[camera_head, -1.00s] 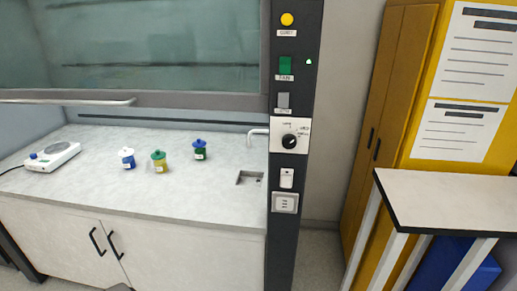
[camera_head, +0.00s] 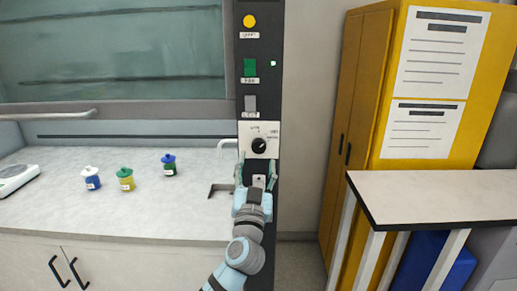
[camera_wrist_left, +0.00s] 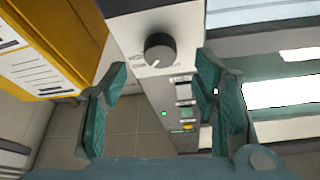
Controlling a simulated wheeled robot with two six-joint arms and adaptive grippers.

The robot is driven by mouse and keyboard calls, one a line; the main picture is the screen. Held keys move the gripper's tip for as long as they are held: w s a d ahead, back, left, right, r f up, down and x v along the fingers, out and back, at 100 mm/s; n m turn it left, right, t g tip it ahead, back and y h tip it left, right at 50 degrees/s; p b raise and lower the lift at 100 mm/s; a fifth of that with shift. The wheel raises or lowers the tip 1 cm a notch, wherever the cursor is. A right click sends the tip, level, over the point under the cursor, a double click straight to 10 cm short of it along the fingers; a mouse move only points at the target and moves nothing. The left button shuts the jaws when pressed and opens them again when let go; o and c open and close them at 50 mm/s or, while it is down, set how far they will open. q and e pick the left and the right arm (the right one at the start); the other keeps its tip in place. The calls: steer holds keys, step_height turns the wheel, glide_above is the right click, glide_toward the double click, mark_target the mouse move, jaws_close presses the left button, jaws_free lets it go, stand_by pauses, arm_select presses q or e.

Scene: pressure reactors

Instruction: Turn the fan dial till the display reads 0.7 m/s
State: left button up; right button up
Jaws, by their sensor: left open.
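The fan dial (camera_head: 259,146) is a black round knob on a white plate, set on the dark control column (camera_head: 258,215) at the right end of the fume hood. Its plate carries printed labels too small to read. The dial also shows in the left wrist view (camera_wrist_left: 159,50), ahead of the fingers. My left gripper (camera_head: 257,168) is open and empty just below the dial, apart from it. Its teal fingers (camera_wrist_left: 160,90) stand on either side of the column in the wrist view. I see no readable speed display. My right gripper is not in view.
The column also bears a yellow button (camera_head: 249,21), a green switch (camera_head: 250,67) and a grey switch (camera_head: 250,103). Several small bottles (camera_head: 125,179) stand on the hood's worktop. A white-topped table (camera_head: 440,195) and a yellow cabinet (camera_head: 350,130) stand to the right.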

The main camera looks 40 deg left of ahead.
mark_target(259, 149)
arm_select(q)
steer(key=x, duration=0.5)
steer(key=shift+s, duration=0.1)
steer(key=shift+c, duration=0.4)
steer(key=c, duration=1.1)
